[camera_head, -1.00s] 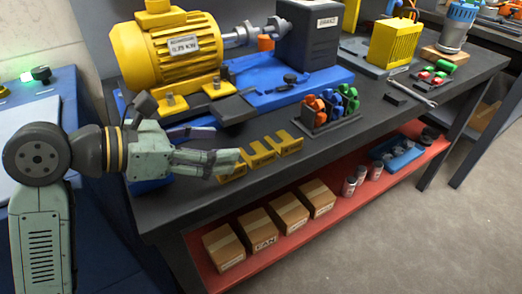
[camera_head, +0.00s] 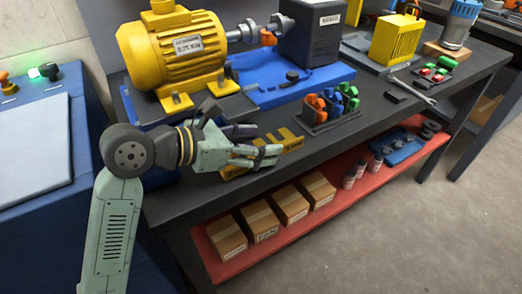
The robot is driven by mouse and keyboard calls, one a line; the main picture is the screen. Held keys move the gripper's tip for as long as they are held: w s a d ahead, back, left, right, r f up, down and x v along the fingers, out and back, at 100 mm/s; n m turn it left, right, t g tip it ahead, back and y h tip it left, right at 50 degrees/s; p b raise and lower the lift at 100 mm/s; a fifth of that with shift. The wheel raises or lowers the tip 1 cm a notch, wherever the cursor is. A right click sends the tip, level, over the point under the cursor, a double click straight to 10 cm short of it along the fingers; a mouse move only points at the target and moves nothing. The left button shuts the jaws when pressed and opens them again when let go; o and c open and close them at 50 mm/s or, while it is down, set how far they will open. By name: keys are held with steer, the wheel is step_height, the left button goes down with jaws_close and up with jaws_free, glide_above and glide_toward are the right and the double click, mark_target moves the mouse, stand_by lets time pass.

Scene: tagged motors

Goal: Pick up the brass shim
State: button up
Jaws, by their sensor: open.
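Yellow brass-coloured slotted shims (camera_head: 291,139) lie in a row along the front edge of the dark workbench. The right-hand piece shows clearly. The left end of the row (camera_head: 234,171) shows just below my gripper, and the middle is partly hidden behind the fingers. My gripper (camera_head: 270,155) is open and reaches in from the left, with its fingers pointing right across the row. I cannot tell whether the fingers touch a shim or are above it.
A yellow motor (camera_head: 178,48) on a blue base (camera_head: 290,92) stands behind. A rack (camera_head: 330,122) of orange, blue and green pieces stands to the right. A wrench (camera_head: 414,92) lies farther right. Cardboard boxes (camera_head: 261,222) sit on the red shelf (camera_head: 240,270) below.

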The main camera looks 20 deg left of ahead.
jaws_close()
stand_by(0.6)
stand_by(0.3)
